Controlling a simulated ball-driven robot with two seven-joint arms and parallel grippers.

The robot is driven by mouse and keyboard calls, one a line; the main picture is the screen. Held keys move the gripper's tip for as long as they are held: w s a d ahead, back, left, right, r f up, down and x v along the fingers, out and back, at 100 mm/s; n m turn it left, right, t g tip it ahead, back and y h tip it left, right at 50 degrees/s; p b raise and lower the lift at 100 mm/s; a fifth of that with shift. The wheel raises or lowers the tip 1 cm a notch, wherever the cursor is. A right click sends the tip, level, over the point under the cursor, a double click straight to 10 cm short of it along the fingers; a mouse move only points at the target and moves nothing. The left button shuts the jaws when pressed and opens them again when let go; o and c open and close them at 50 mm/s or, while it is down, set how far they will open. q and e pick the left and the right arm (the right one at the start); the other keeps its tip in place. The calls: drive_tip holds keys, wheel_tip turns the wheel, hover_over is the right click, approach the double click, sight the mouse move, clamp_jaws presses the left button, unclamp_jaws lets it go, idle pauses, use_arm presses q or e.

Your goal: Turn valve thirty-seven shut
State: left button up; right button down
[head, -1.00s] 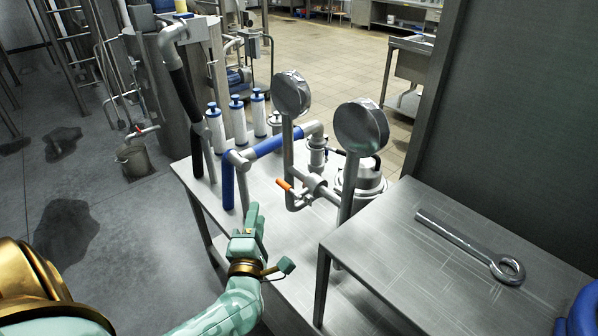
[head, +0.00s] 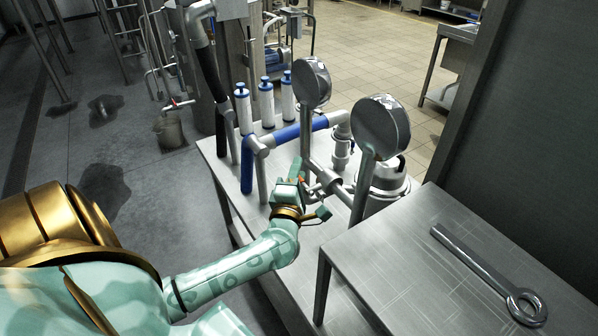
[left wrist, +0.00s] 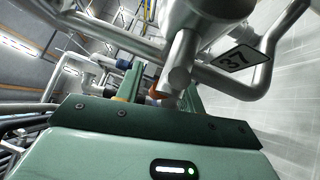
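Valve thirty-seven's small orange lever (left wrist: 156,92) shows between my left gripper's fingers in the left wrist view, partly hidden by a grey pipe stub. A black-framed tag reading 37 (left wrist: 237,58) sits on the pipework just right of it. In the head view my left gripper (head: 294,176) is at the valve's pipe (head: 325,183), above the steel table, and covers most of the lever. The fingers stand apart on either side of the lever; I see no clear grip on it. My right gripper is not in view.
Two round gauges (head: 381,127) on posts stand close to the valve. A blue pipe (head: 290,134) runs behind my gripper, with several white-and-blue cylinders beyond. A steel ring-ended tool (head: 480,268) lies on the nearer table (head: 395,262) at right.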

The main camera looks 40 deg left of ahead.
use_arm(q)
drive_tip(key=shift+w+a, duration=0.15)
drive_tip(key=shift+w, duration=0.05)
drive_tip(key=shift+c, duration=0.4)
clamp_jaws()
